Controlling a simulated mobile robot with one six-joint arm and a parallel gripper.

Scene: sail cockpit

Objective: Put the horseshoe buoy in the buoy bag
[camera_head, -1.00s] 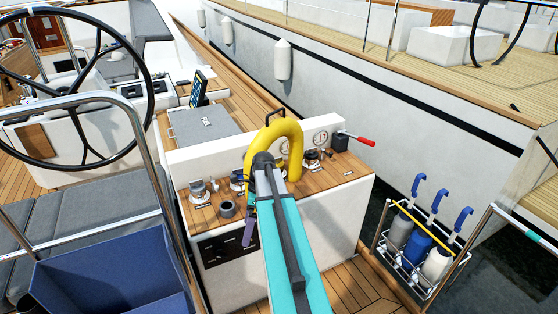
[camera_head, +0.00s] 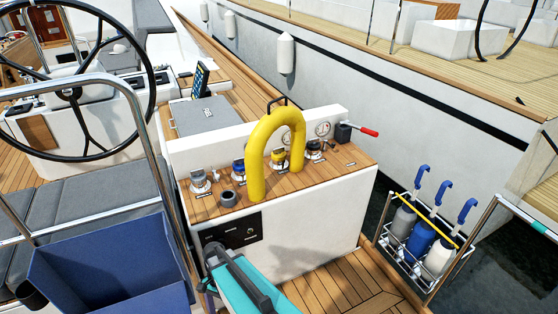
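The yellow horseshoe buoy (camera_head: 258,158) stands upright as an arch on the wooden top of the white console (camera_head: 300,215), legs down, among the winches. Nothing holds it. My teal arm is low in front of the console, at the bottom of the view. My gripper (camera_head: 208,286) shows only in part beside the arm's dark end, below and left of the buoy and apart from it. Its fingers are too hidden to tell open from shut. A dark blue open-topped holder (camera_head: 105,262) at the lower left may be the buoy bag; its inside looks empty where it shows.
Winches (camera_head: 200,181), a small cup (camera_head: 228,199) and a red-tipped lever (camera_head: 362,131) are on the console. A steel rail (camera_head: 140,115) and steering wheel (camera_head: 150,92) are at left. A rack of blue-handled bottles (camera_head: 420,240) hangs at right. Deck in front is partly clear.

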